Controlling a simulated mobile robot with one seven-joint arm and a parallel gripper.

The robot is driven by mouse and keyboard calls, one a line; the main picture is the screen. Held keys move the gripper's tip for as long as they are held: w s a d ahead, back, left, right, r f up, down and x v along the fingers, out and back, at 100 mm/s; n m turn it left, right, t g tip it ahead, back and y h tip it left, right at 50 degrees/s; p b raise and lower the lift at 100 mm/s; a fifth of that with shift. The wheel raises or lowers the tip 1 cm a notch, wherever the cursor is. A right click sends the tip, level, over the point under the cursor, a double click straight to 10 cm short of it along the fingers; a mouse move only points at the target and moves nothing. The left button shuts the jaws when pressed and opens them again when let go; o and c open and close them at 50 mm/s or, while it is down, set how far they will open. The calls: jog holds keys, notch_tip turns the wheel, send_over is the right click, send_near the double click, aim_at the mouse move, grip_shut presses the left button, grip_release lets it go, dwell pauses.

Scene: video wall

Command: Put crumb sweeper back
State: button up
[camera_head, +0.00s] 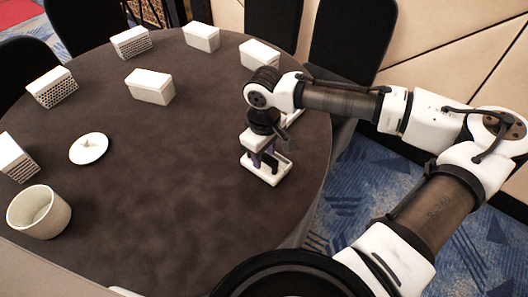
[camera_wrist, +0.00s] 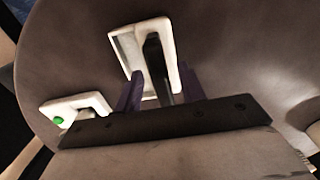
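A white, open rectangular piece with a dark bar, likely the crumb sweeper (camera_head: 282,176), lies on the round table near its right edge. It also shows in the wrist view (camera_wrist: 120,45), with the dark bar running toward me. My gripper (camera_head: 264,159) points down over it. In the wrist view the two purple fingers (camera_wrist: 160,92) stand apart on either side of the dark bar, with gaps visible; the gripper looks open. A second white piece with a green dot (camera_wrist: 86,103) lies beside it, partly hidden by my gripper. Which piece is the sweeper's holder is unclear.
The dark-clothed table (camera_head: 180,200) is clear in the middle and front. Several white boxes, one of them here (camera_head: 150,87), stand along its far and left sides. Dark chairs (camera_head: 350,40) stand behind.

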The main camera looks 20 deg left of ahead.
notch_tip(320, 180, up, 12)
dwell(0.4)
jog(key=shift+r, duration=0.1)
